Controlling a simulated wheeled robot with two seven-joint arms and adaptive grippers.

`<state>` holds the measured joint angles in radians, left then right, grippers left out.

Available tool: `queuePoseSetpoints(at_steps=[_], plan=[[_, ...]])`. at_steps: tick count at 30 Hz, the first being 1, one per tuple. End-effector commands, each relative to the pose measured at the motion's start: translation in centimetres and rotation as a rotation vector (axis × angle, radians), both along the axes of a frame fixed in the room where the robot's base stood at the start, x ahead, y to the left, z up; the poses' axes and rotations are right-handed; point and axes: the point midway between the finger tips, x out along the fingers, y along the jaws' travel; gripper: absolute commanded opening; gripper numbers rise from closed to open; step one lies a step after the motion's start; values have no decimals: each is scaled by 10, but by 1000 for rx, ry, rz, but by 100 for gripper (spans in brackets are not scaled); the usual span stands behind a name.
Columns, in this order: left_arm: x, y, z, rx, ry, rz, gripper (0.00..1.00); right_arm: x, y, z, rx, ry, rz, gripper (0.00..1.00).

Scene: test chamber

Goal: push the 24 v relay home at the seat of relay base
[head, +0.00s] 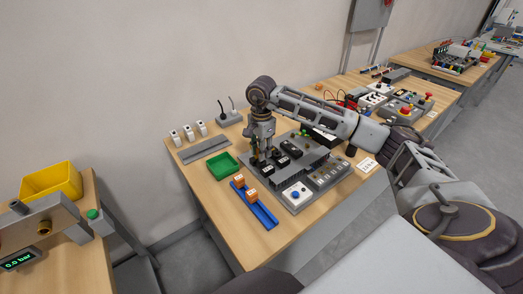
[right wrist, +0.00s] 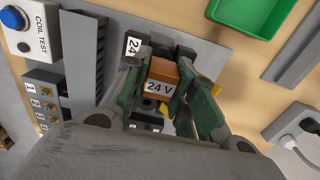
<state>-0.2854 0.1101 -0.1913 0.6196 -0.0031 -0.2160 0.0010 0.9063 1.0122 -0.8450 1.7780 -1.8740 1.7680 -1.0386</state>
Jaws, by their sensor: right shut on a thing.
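The orange relay marked 24 V (right wrist: 162,79) is between the green fingers of my right gripper (right wrist: 166,92) in the right wrist view. My right gripper is shut on it. In the head view my right gripper (head: 260,155) points down over the row of black bases (head: 282,160) on the grey panel and hides the relay. My left gripper is in neither view.
A blue rail (head: 264,216) with two orange relays stands in front of the panel. A green tray (head: 222,166) lies left of it. A coil test box (head: 295,195) with a blue button is at the panel's front. White plugs and sockets stand at the back.

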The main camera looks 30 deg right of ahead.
Motion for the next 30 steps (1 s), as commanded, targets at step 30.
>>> queuePoseSetpoints(at_steps=[30], plan=[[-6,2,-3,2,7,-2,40,0,0,0,0,-1,0,2]])
